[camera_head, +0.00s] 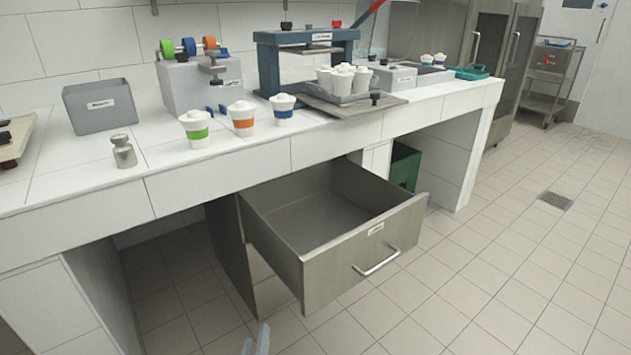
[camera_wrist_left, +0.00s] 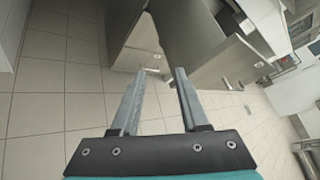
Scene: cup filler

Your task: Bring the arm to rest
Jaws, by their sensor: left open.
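My left gripper (camera_head: 257,343) shows only as grey fingertips at the bottom edge of the head view, low over the floor, in front of and below the open drawer. In the left wrist view the two long grey fingers of the gripper (camera_wrist_left: 161,75) are apart with nothing between them. The drawer (camera_head: 335,260) is pulled out under the counter and looks empty. Its bar handle (camera_head: 377,262) is clear of the gripper. The drawer also shows beyond the fingertips in the wrist view (camera_wrist_left: 205,50). My right gripper is not in view.
The white counter (camera_head: 220,172) holds three banded cups with green, orange and blue bands, a grey bin (camera_head: 100,106), a metal weight (camera_head: 123,152), a blue press (camera_head: 268,65) and a tray of white cups (camera_head: 345,97). The tiled floor (camera_head: 480,260) at right is clear.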

